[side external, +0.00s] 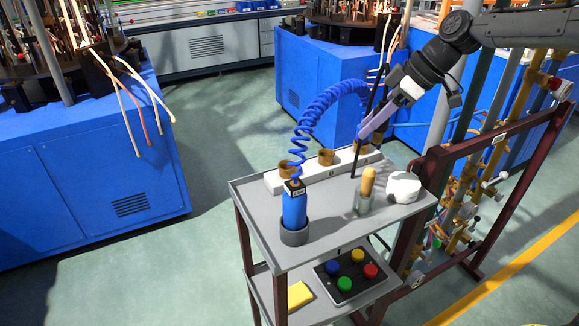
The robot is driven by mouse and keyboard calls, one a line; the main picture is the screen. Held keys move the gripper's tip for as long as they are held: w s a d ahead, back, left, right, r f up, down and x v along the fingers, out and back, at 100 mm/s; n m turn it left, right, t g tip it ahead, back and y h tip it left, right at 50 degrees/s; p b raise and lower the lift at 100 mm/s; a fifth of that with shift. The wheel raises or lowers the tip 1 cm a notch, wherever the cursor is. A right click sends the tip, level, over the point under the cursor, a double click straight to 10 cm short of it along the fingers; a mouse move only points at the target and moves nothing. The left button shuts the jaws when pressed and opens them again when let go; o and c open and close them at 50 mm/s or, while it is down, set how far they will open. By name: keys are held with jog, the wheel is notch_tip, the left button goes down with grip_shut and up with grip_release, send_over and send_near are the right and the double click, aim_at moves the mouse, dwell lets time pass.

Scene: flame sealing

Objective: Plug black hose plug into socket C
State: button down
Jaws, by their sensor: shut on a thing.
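My gripper (364,133) is over the back right of the grey cart, its pale fingers pointing down at the right end of a white socket strip (309,174). The fingers are shut at the far end of a blue coiled hose (318,103). The black hose plug there is mostly hidden by the fingers. Brass sockets stand on the strip: a left one (287,168), a middle one (326,156) and a right one (359,146), right below the fingertips. The letters are too small to read surely. I cannot tell whether plug and right socket touch.
The hose starts at a blue cylinder (294,207) in a dark holder. A thin dark rod (355,165), a wooden-handled tool (368,182) and a white rounded object (403,187) stand near the gripper. A button box (345,277) is on the shelf below.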

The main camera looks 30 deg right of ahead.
dwell(0.5)
send_over(280, 163)
notch_tip(280, 163, down, 4)
jog(key=shift+f, duration=2.55)
jog(key=shift+f, duration=1.75)
dwell(1.1)
jog(key=shift+c, duration=1.9)
grip_release()
